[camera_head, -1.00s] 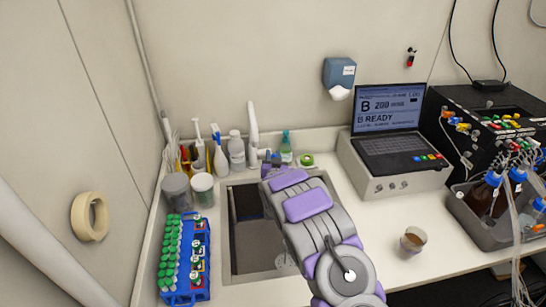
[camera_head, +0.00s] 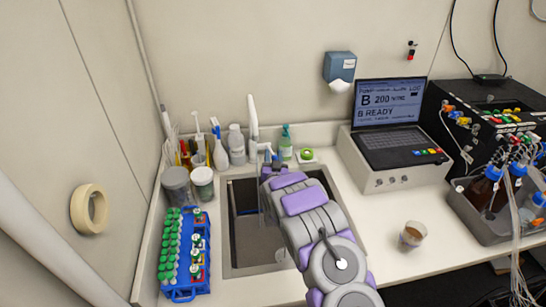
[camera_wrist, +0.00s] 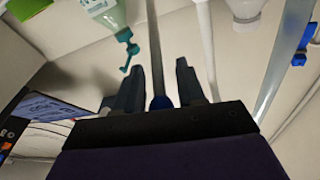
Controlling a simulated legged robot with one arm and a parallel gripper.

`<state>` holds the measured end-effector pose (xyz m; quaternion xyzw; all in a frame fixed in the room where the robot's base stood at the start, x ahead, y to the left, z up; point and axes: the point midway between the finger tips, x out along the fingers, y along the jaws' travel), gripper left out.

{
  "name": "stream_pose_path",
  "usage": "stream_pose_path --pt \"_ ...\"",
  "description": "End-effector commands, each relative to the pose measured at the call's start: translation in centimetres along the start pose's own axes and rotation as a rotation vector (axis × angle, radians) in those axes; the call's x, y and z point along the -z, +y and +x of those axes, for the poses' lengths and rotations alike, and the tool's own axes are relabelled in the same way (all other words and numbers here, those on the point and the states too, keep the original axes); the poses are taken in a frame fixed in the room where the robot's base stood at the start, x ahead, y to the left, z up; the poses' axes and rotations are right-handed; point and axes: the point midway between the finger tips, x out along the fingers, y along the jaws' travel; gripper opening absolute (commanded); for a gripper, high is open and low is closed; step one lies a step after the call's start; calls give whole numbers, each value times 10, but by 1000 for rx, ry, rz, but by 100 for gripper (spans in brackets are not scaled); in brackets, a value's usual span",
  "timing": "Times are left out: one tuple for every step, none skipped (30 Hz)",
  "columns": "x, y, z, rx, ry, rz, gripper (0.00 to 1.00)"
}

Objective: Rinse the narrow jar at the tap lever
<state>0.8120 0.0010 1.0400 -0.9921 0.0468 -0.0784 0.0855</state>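My gripper (camera_head: 270,163) is at the back edge of the sink (camera_head: 226,235), by the white tap (camera_head: 253,128). In the wrist view its two dark fingers (camera_wrist: 155,72) stand apart. A thin grey rod with a blue rounded end (camera_wrist: 160,102), seemingly the tap lever, shows in the gap between them. I cannot tell whether a finger touches it. A faint, pale translucent shape (camera_head: 264,208) shows in the sink beside my arm; I cannot tell whether it is the narrow jar or water. My arm hides the sink's right part.
Bottles, including a teal-pump bottle (camera_head: 285,143), line the back wall. Two lidded tubs (camera_head: 202,183) and a blue tube rack (camera_head: 184,285) stand left of the sink. A laptop (camera_head: 389,118) and a small cup (camera_head: 412,236) are right. The counter (camera_head: 385,215) between sink and cup is clear.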

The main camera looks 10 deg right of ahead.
Motion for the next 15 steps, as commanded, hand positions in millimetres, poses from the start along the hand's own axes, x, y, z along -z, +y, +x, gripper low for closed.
stream_pose_path --pt "0 0 0 0 0 0 39" --pt "0 0 0 0 0 0 39" --pt "0 0 -1 0 0 0 39" --pt "0 0 -2 0 0 0 39" --pt "0 0 -3 0 -1 0 39" --pt "0 0 -5 0 -1 0 39" --pt "0 -1 -8 0 -2 0 39" --pt "-1 -1 -10 0 -3 0 39" --pt "-1 0 -15 -1 -5 0 39" --pt "-1 0 -19 -1 -6 -1 39" --pt "-1 0 -23 -1 -5 -1 39" --pt "0 0 -29 0 -3 -2 39" --pt "0 -1 -33 0 -2 -2 39" --pt "0 -1 -38 0 -3 -1 39" --pt "-1 -1 -44 0 -5 -1 39"
